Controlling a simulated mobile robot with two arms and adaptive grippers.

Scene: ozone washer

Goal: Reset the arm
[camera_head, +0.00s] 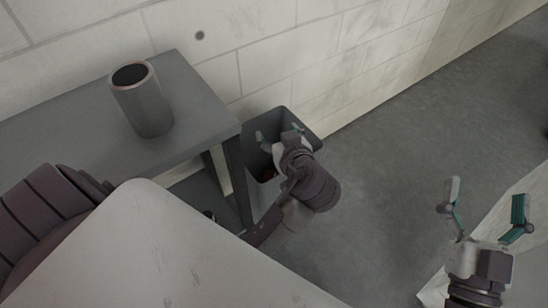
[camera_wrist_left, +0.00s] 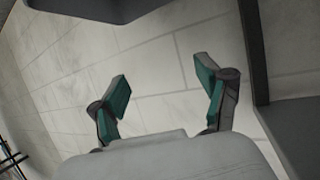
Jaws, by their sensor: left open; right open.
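My left gripper (camera_head: 279,137) is over the mouth of a dark bin (camera_head: 312,134) beside the grey table. Its fingers are apart in the left wrist view (camera_wrist_left: 168,100), with nothing between them but the pale block wall behind. My left forearm hides part of the bin. My right gripper (camera_head: 487,211) is at the right of the head view, open and empty, above the floor and a pale surface.
A grey table (camera_head: 195,100) against the block wall bears a dark cylindrical container (camera_head: 145,100). Something small and reddish, partly hidden, lies in the bin. Grey floor (camera_head: 400,160) is open between the bin and my right gripper.

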